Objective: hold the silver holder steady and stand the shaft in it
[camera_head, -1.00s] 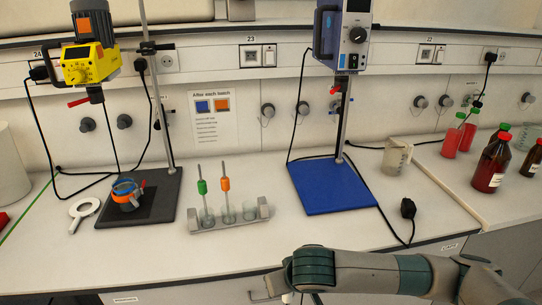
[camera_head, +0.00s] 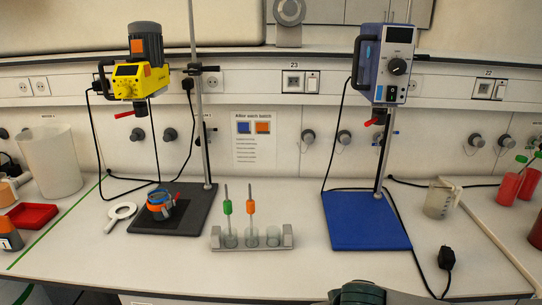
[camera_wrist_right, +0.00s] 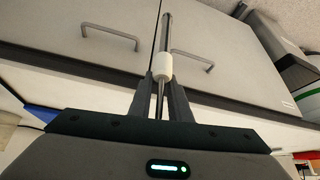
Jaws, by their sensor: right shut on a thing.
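The silver holder (camera_head: 216,243) stands on the bench in the head view, with clear cups in a row. A shaft with a green collar (camera_head: 227,207) and one with an orange collar (camera_head: 251,206) stand upright in it; its right cup (camera_head: 273,237) has no shaft. In the right wrist view my right gripper (camera_wrist_right: 161,84) is shut on a thin metal shaft with a white collar (camera_wrist_right: 164,66). The holder is not seen in that view. In the head view only a bit of my right arm shows at the bottom edge. My left gripper is in neither view.
A yellow stirrer (camera_head: 127,82) stands left over a dark base plate (camera_head: 196,220), a blue-grey one (camera_head: 384,66) right over a blue plate (camera_head: 365,225). Bench in front of the holder is clear.

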